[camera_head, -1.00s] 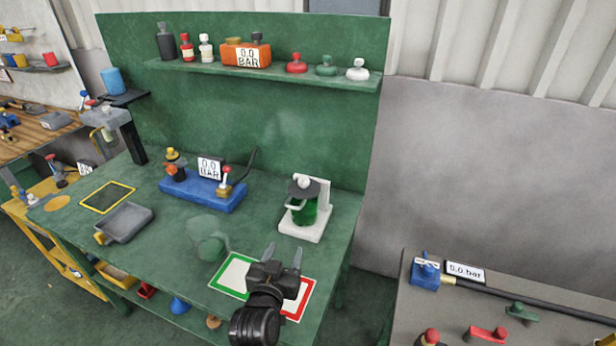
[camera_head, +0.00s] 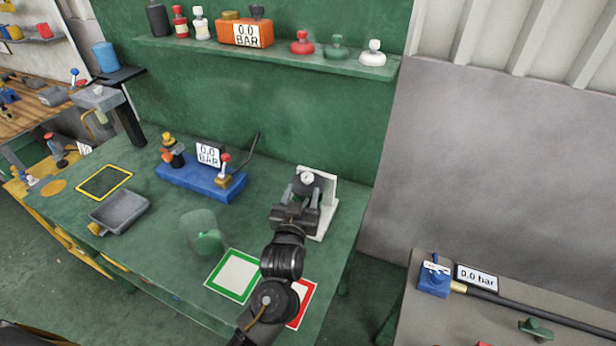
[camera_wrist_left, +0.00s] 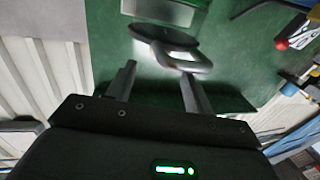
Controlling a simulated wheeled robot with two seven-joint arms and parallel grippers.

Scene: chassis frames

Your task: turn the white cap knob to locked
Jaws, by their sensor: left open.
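A white stand (camera_head: 329,205) at the right of the green bench holds a fixture with a dark round disc and a small white knob (camera_head: 307,178) on top. My left gripper (camera_head: 304,192) is open right in front of this fixture and hides its green body in the head view. In the left wrist view, the open fingers (camera_wrist_left: 160,82) point at the fixture's dark disc (camera_wrist_left: 165,38) and a pale loop-shaped part (camera_wrist_left: 180,60), which lie just beyond the tips. I cannot tell whether the fingers touch it. My right gripper is not in view.
A blue gauge block (camera_head: 200,182) stands left of the stand. A shelf (camera_head: 270,56) with bottles and knobs, one white-topped (camera_head: 373,54), hangs behind.

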